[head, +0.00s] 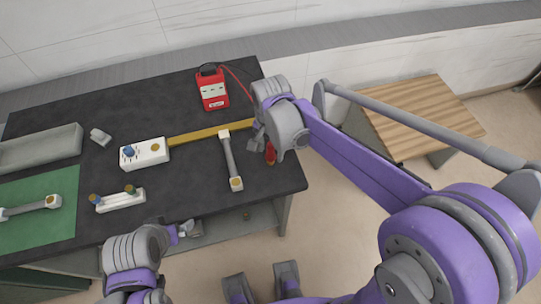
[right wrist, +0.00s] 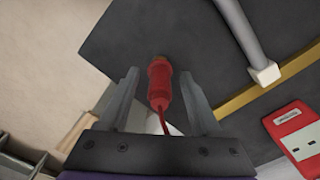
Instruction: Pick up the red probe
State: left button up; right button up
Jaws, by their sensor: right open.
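The red probe (head: 270,153) lies on the dark tabletop near its right edge, partly hidden by my right gripper in the head view. In the right wrist view the probe (right wrist: 159,82) shows between the two fingers, with a gap on each side and its red cable running toward the palm. My right gripper (right wrist: 158,92) is open around it; in the head view the gripper (head: 261,144) is over the probe. The red meter (head: 212,90) stands at the back of the table. My left gripper (head: 190,230) is by the front edge, its jaws too small to read.
A grey bar with pale ends (head: 230,160) lies left of the probe, near a yellow strip (head: 200,134). A white block with knobs (head: 145,153), a grey tray (head: 40,150) and a green mat (head: 60,225) are further left. A wooden-topped table (head: 420,115) stands right.

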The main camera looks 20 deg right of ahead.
grip_shut()
dwell(0.5)
